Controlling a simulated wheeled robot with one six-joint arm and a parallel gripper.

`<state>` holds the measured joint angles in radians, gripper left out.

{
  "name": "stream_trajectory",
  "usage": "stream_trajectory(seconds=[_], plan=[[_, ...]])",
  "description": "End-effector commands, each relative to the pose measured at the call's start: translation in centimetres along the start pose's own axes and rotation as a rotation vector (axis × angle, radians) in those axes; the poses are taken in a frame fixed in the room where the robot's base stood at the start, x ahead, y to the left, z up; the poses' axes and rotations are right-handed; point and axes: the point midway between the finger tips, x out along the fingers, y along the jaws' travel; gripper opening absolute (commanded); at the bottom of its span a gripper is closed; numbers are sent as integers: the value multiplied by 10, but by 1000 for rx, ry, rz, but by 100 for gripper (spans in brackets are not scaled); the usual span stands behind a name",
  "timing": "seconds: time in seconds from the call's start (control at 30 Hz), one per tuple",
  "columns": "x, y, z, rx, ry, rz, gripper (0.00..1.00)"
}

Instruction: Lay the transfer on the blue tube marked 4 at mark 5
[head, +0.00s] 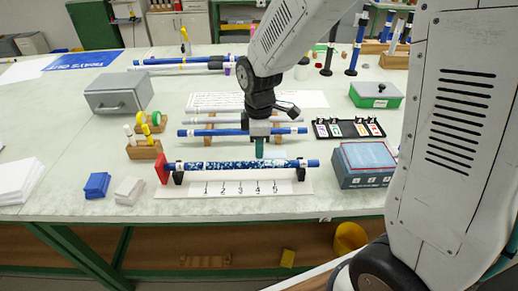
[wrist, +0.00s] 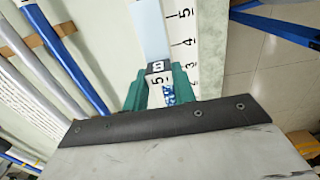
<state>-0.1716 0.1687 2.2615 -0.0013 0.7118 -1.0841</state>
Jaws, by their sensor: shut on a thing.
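A blue tube with a mottled blue-and-white pattern (head: 235,166) lies level on black supports, with a red stop at its left end. Below it is a white scale strip (head: 240,188) with marks 1 to 5; this also shows in the wrist view (wrist: 186,40). My gripper (head: 260,152) hangs over the tube's right half, around mark 4. I cannot read a 4 on the tube.
Behind are more blue and white tubes on a wooden rack (head: 212,132). A black card tray (head: 320,131) and a grey-blue box (head: 364,180) stand right. A green box (head: 374,101) is behind them. Blue and white blocks (head: 97,185) lie front left.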

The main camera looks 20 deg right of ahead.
Motion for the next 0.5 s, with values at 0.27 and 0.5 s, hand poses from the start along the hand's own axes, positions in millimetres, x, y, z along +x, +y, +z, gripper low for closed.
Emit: stream_trajectory(seconds=[0.27, 0.5], plan=[[-20, 0, 0, 0, 1, 2, 12], [-37, 0, 0, 0, 1, 2, 12]])
